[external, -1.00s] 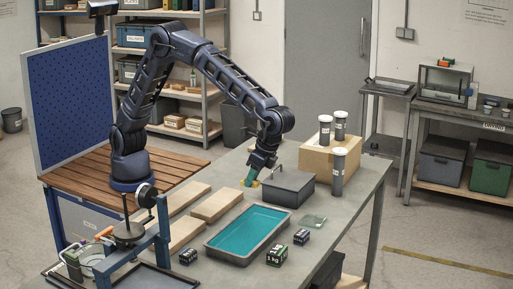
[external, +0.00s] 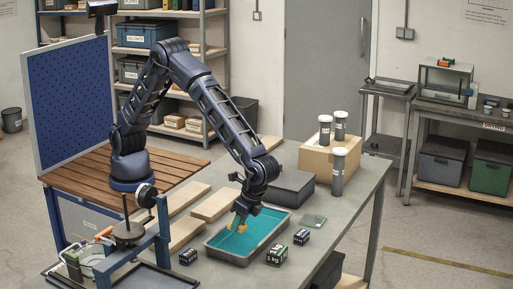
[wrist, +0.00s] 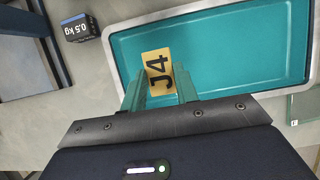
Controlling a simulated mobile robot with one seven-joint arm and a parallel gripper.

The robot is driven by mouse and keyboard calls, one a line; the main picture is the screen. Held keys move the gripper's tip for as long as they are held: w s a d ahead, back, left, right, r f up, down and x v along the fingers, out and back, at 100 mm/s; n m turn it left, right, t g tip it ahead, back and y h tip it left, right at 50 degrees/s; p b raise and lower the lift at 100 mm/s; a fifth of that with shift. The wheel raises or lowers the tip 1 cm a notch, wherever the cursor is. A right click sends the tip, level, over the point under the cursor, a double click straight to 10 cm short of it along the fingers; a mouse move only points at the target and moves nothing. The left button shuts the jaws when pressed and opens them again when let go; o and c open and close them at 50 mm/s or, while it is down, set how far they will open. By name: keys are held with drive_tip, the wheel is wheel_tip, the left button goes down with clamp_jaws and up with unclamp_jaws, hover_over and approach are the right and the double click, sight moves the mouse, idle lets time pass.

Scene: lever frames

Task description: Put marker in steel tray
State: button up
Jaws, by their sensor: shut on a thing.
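The marker (wrist: 156,71) is a yellow tag with a black "J4" on it. My gripper (wrist: 158,90) has green fingers shut on the marker from both sides. In the external view my gripper (external: 241,222) points down over the steel tray (external: 266,230), toward its left and far part, with the yellow marker (external: 234,227) showing at the fingertips. The tray is a grey rimmed rectangle with a teal inside, and it looks empty. It fills the upper right of the wrist view (wrist: 235,50). I cannot tell whether the marker touches the tray's floor.
A dark grey box (external: 292,187) stands behind the tray. Small weights lie around it: one at the left (external: 187,257), a 1 kg block in front (external: 277,256) and one at the right (external: 301,237). Wooden boards (external: 215,205) lie to the left. A carton (external: 316,157) bears canisters.

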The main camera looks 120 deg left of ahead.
sight(237, 248)
drive_tip(key=shift+f, duration=3.7)
drive_tip(key=shift+f, duration=0.15)
drive_tip(key=o, duration=1)
drive_tip(key=shift+c, duration=0.2)
